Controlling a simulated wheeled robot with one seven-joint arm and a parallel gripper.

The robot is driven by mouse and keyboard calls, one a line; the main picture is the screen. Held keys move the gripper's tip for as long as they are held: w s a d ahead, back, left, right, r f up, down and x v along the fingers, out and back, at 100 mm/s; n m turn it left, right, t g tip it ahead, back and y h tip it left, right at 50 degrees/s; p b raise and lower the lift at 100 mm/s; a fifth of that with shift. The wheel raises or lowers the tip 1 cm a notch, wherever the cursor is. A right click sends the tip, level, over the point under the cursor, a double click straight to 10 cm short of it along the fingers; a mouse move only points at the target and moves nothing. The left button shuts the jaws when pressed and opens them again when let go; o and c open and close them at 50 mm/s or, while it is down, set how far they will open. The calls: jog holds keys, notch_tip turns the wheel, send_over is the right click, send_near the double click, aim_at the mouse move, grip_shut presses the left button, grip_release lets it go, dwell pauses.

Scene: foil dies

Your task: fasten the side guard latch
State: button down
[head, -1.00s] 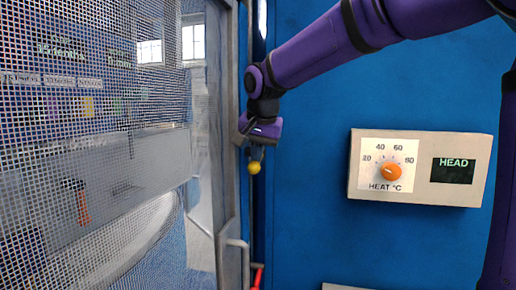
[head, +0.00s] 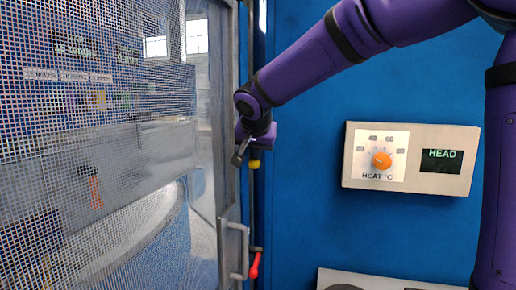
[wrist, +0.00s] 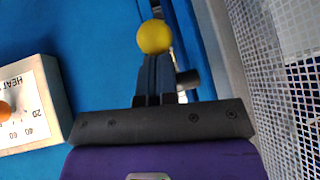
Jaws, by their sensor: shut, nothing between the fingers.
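The side guard is a mesh door (head: 110,120) with a grey frame (head: 230,120) at the left in the head view. A yellow ball knob (head: 254,164) shows beside the frame edge. In the wrist view the knob (wrist: 154,36) is just past the tips of my gripper (wrist: 155,58), in line with them. Its fingers are shut with nothing between them. I cannot tell whether they touch the knob. In the head view my gripper (head: 256,153) is just above the knob, its fingers mostly hidden. A red lever (head: 255,265) shows lower down by the frame.
A grey pull handle (head: 234,250) stands out from the door frame below my gripper. A heat control box (head: 360,156) with an orange dial is on the blue wall (head: 310,110) to the right. The wall between is clear. Another panel (head: 385,282) shows at the bottom.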

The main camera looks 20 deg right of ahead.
jog(key=shift+f, duration=0.15)
jog(key=shift+w+d+f, duration=0.2)
jog(key=shift+w+f, duration=0.05)
jog(key=shift+f, duration=0.4)
jog(key=shift+w+d+f, duration=0.15)
jog(key=shift+w+f, duration=0.05)
jog(key=shift+f, duration=0.45)
jog(key=shift+w+d+f, duration=0.45)
jog(key=shift+w+f, duration=0.1)
jog(key=shift+f, duration=0.15)
jog(key=shift+w+d+f, duration=0.1)
jog(key=shift+d+f, duration=0.05)
jog(key=shift+d, duration=0.1)
